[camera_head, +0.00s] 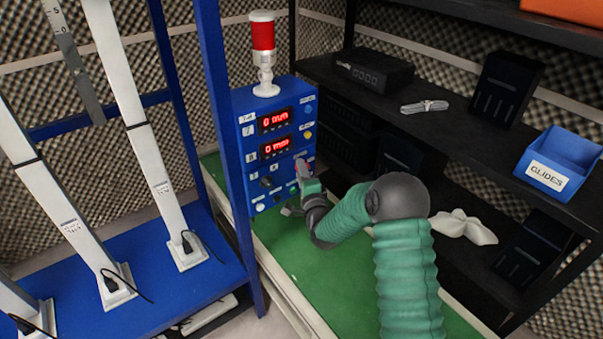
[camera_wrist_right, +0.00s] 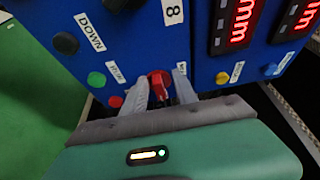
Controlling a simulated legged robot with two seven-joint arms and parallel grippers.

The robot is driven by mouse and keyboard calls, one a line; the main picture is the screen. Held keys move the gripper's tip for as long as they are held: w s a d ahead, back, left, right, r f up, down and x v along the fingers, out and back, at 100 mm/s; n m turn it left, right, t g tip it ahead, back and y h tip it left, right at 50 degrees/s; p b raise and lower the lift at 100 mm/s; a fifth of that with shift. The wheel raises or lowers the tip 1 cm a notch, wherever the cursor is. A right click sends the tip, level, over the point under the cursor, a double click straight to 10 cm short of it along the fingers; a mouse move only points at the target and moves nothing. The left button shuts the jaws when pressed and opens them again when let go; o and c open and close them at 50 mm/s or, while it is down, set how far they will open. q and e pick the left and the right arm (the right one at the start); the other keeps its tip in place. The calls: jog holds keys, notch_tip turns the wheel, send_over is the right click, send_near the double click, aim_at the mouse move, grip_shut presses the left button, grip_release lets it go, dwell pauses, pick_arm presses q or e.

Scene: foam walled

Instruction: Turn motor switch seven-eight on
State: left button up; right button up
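The blue control box (camera_head: 244,112) stands on the green bench top, with two lit red displays, knobs and buttons on its face. My right gripper (camera_head: 301,181) is at the lower right part of that face and hides what is behind it. In the right wrist view, a red rotary switch (camera_wrist_right: 159,82) sits between the two fingers of my right gripper (camera_wrist_right: 163,90). The fingers are apart, one on each side of the switch; whether they press on it is not clear. Its label is partly covered. My left gripper is not in view.
A red signal lamp (camera_head: 263,48) tops the box. A blue rack upright (camera_head: 225,130) stands close on its left. Dark shelves (camera_head: 450,130) with a blue bin (camera_head: 560,162) are at the right. Green bench top (camera_head: 290,262) is clear in front.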

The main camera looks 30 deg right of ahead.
jog(key=shift+d+f, duration=0.25)
jog(key=shift+d, duration=0.4)
jog(key=shift+c, duration=0.6)
jog(key=shift+s+d+f, duration=0.1)
jog(key=shift+d+f, duration=0.1)
jog(key=shift+d, duration=0.3)
jog(key=c, duration=0.5)
jog(key=shift+a, duration=0.1)
grip_shut()
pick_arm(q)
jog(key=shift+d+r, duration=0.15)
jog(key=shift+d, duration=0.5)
pick_arm(e)
jog(key=shift+a, duration=0.45)
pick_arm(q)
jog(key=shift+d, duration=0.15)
